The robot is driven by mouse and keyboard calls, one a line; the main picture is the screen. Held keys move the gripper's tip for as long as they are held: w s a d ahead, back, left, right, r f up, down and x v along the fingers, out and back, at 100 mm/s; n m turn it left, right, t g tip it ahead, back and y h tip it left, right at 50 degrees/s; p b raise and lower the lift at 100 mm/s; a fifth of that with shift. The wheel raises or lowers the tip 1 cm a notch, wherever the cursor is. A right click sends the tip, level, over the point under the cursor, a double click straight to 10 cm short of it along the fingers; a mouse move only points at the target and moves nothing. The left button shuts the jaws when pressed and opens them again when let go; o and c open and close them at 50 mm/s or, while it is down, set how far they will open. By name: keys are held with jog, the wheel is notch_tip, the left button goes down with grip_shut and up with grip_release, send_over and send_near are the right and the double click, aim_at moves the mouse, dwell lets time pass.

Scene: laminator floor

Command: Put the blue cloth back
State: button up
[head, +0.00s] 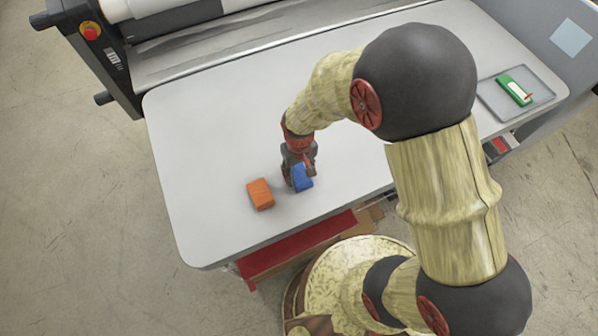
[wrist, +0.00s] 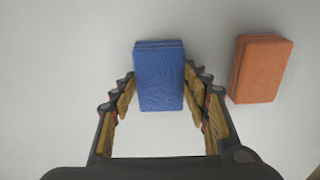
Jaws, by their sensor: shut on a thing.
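The blue cloth (wrist: 159,78) is a folded rectangular block between the fingers of my gripper (wrist: 159,92). In the head view the blue cloth (head: 301,177) shows at the end of my gripper (head: 299,172), over the white table near its front edge. My gripper is shut on the cloth, with a finger at each side of it. I cannot tell whether the cloth touches the table. Part of the cloth is hidden by the gripper in the head view.
A folded orange cloth (head: 260,194) lies close beside the blue one, and also shows in the wrist view (wrist: 261,69). A grey tray (head: 541,82) with a green and white item (head: 514,90) is at the table's far right. A laminator (head: 180,45) stands behind. The table's left part (head: 205,150) is clear.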

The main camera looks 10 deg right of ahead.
jog(key=shift+f, duration=0.15)
jog(key=o, duration=1.1)
jog(key=shift+c, duration=0.2)
notch_tip(320, 180, up, 13)
jog(key=p, duration=0.1)
notch_tip(320, 180, up, 14)
jog(key=m+t, duration=0.2)
jog(key=t, duration=0.1)
send_over(299, 174)
jog(key=s+d, duration=0.3)
jog(key=d, duration=0.3)
jog(key=s+d+r+t, duration=0.1)
jog(key=s+d+r, duration=0.1)
jog(key=s+r, duration=0.1)
jog(key=s+d+r, duration=0.2)
jog(key=s+r, duration=0.1)
jog(key=s+d+r+m+t, duration=0.1)
jog(key=s+d+r, duration=0.1)
jog(key=s+r, duration=0.1)
jog(key=shift+s+r+t, duration=0.15)
jog(key=shift+t, duration=0.15)
